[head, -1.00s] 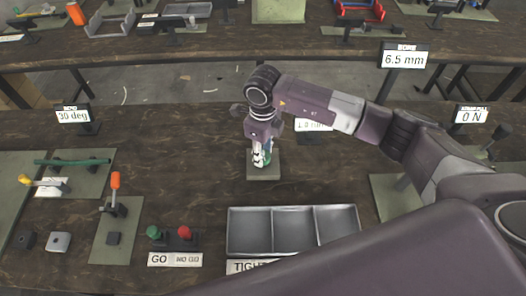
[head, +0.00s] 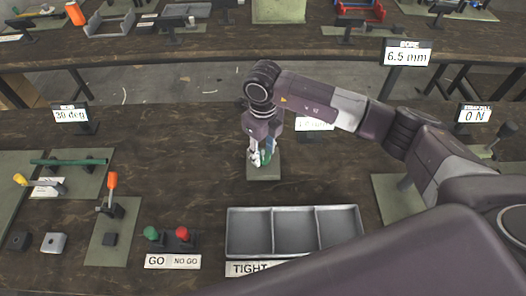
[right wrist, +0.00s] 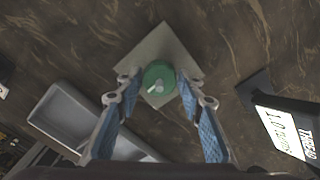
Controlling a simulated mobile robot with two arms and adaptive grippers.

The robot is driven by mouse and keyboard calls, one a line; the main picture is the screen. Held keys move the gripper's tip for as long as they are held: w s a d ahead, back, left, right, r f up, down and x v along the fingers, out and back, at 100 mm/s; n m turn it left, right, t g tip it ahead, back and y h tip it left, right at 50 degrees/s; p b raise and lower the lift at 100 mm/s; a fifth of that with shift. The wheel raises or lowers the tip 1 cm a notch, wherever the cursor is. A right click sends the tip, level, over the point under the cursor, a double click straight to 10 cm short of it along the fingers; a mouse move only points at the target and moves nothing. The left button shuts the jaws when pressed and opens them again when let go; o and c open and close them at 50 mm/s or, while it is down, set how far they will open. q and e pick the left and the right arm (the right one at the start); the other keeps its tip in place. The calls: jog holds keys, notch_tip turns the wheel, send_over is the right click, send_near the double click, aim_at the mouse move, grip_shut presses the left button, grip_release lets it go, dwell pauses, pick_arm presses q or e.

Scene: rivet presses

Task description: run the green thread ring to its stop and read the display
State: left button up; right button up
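The green thread ring (right wrist: 158,77) sits on a square pale plate (right wrist: 160,46) on the wooden bench, seen from above in the right wrist view. The plate also shows in the head view (head: 264,173). My right gripper (right wrist: 159,82) points down over it, with a blue-padded finger against each side of the ring. In the head view my right gripper (head: 261,158) mostly hides the ring. A thread display (right wrist: 284,130) stands beside the plate; its digits seem to start with 1.0. My arm partly covers it in the head view (head: 314,124). My left gripper is out of view.
A three-part metal tray (head: 272,232) with a TIGHT label stands in front. Green and red GO/NO GO gauges (head: 168,236) are to its left. Displays reading 6.5 mm (head: 407,56), 30 deg (head: 71,115) and 0 N (head: 475,115) stand around. Bare bench lies left of the plate.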

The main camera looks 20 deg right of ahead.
aim_at(263, 155)
jog(key=shift+o, duration=1.3)
notch_tip(263, 155, up, 12)
jog(key=shift+s+f, duration=0.1)
dwell(0.5)
